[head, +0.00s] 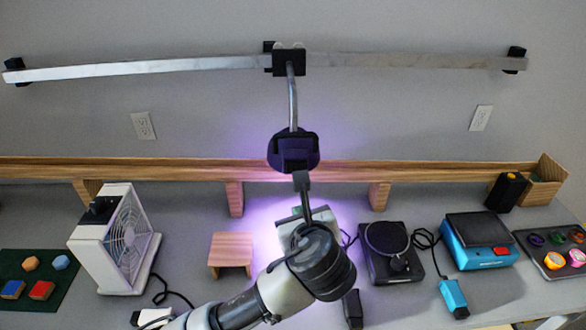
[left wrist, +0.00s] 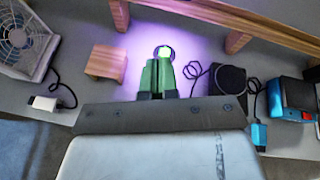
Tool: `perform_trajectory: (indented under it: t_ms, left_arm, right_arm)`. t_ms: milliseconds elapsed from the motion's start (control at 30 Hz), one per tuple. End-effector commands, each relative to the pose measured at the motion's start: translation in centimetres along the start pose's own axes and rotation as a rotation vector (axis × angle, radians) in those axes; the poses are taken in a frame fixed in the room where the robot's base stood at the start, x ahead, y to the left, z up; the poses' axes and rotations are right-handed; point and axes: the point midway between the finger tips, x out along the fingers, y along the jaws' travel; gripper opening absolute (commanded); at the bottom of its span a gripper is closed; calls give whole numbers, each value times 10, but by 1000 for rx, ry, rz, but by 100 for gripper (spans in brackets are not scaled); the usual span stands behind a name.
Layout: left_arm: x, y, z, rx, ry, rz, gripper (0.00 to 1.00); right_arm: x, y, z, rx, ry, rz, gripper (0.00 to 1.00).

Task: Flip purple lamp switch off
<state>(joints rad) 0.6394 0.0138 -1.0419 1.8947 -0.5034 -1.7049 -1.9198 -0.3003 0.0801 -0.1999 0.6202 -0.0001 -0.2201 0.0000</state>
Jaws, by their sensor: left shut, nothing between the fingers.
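The purple lamp (head: 293,152) hangs from a metal rod on the rail, with a dark purple head. Its purple glow lights the wall and desk below, so it is on. My left gripper (head: 302,182) is shut and empty, just under the lamp head in the head view; I cannot tell whether it touches. In the left wrist view, the green fingers of the left gripper (left wrist: 157,76) are together, just below a small bright round spot in a dark ring. I cannot make out the lamp's switch. My right gripper is not in view.
The metal rail (head: 160,69) spans the wall above a wooden shelf (head: 400,172). On the desk are a white fan (head: 115,240), a wooden stool (head: 231,250), a black round-topped device (head: 388,250) and a blue scale (head: 480,243). Cables and small switch boxes lie in front.

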Motion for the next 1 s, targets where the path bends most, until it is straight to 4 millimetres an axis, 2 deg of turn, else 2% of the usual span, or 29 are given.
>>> perform_trajectory:
  t_ms: [33,100,200,633,767,1000]
  left_arm:
    - [-7,-6,11,61,-38,-7,0]
    - [-15,-10,20,131,-76,-6,0]
    - [-20,-14,26,187,-104,-3,0]
    - [-19,-14,28,204,-110,0,0]
    - [-7,-14,30,205,-110,2,0]
    - [40,-15,37,205,-109,5,0]
  right_arm:
    - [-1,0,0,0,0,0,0]
    - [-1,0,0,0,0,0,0]
    - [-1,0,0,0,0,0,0]
    - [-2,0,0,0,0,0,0]
    - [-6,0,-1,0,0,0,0]
    - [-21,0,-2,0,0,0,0]
